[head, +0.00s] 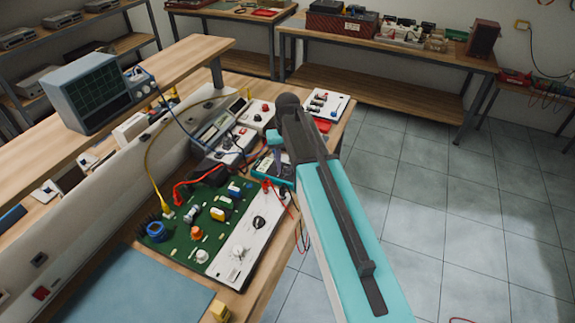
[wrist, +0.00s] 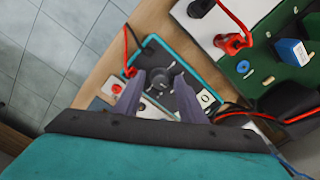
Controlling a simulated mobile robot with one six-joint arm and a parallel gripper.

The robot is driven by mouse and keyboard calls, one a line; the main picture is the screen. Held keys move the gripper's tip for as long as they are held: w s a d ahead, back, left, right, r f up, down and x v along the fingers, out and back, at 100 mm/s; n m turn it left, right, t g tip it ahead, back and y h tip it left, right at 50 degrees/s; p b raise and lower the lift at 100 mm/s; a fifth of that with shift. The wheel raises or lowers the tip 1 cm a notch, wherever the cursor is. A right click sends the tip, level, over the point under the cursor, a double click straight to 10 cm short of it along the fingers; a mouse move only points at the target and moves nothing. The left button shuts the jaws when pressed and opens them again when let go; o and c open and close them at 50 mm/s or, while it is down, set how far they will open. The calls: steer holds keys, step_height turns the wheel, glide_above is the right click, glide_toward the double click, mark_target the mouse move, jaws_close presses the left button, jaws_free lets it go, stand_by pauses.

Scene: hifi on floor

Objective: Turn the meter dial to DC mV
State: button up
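The meter (wrist: 208,83) is a dark box with a teal edge, lying on the wooden bench. Its round dark dial (wrist: 160,80) shows in the wrist view between my fingertips. The dial's markings and pointer are too small to read. My gripper (wrist: 158,84) is open, with one grey finger on each side of the dial; I cannot tell whether they touch it. In the head view my gripper (head: 279,150) is over the meter (head: 264,168), and my arm hides part of it.
A green circuit board (head: 190,241) with a white panel (head: 247,238) lies beside the meter. Red leads (head: 203,181) run close by. An oscilloscope (head: 88,92) stands on the raised shelf. The tiled floor (head: 455,215) at right is mostly clear.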

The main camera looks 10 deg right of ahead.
mark_target(288, 168)
stand_by(0.4)
step_height(288, 168, up, 14)
steer(key=b, duration=0.3)
stand_by(0.8)
steer(key=shift+f, duration=0.2)
